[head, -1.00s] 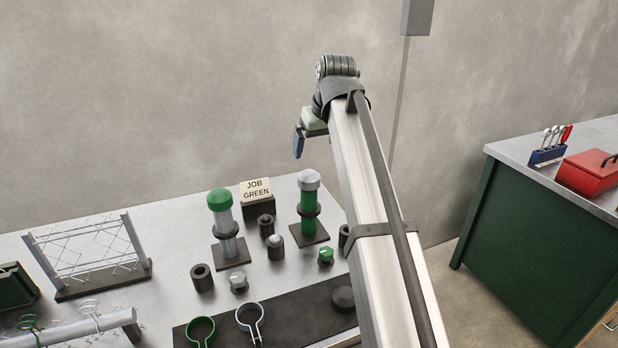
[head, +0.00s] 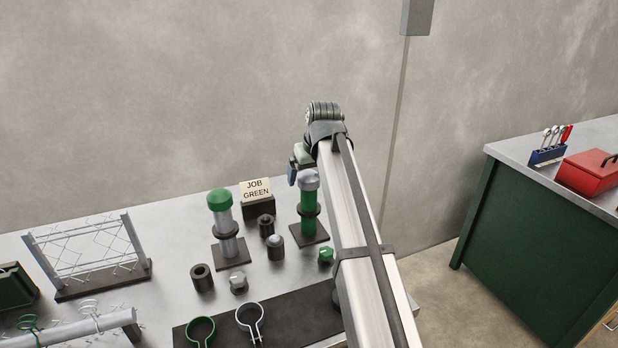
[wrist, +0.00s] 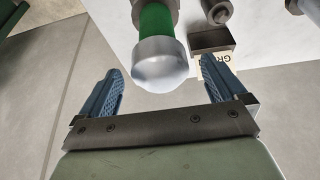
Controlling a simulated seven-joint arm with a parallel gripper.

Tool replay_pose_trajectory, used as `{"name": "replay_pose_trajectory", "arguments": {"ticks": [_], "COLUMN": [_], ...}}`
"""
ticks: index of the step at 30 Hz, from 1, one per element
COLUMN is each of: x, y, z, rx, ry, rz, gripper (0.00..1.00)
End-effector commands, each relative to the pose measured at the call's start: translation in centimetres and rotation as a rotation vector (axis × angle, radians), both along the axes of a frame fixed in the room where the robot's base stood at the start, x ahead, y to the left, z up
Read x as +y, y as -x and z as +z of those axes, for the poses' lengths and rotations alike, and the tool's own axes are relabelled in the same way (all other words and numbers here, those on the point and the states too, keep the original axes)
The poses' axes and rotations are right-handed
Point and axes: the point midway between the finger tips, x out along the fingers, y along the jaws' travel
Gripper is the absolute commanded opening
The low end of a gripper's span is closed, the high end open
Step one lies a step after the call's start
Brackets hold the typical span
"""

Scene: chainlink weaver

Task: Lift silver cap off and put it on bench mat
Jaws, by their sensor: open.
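The silver cap (head: 309,180) sits on top of the green post (head: 308,217), which stands upright on a dark square base at the back of the bench. In the wrist view the silver cap (wrist: 160,64) lies ahead of my gripper (wrist: 165,85), roughly between the lines of its two blue fingers. The fingers are spread wide and empty, and neither touches the cap. The bench mat (head: 285,310) is the dark strip at the bench's front, partly hidden by my arm.
A silver post with a green cap (head: 219,199) stands left of the green post. A sign reading JOB GREEN (head: 256,190) is between them. Several dark collars and small fittings stand in front. Green and silver ring clamps (head: 250,318) lie on the mat.

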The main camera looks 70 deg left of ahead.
Motion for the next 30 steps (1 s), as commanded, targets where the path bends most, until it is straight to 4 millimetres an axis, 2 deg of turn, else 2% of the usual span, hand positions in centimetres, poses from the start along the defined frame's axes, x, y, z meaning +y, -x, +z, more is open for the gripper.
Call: {"name": "replay_pose_trajectory", "arguments": {"ticks": [7, 25, 30], "x": [0.07, 0.05, 0.05], "y": [-0.01, -0.02, -0.02], "z": [-0.16, -0.13, -0.12], "rx": [0.000, 0.000, 0.000], "ry": [0.000, 0.000, 0.000], "rz": [0.000, 0.000, 0.000], "gripper": [0.96, 0.39, 0.37]}}
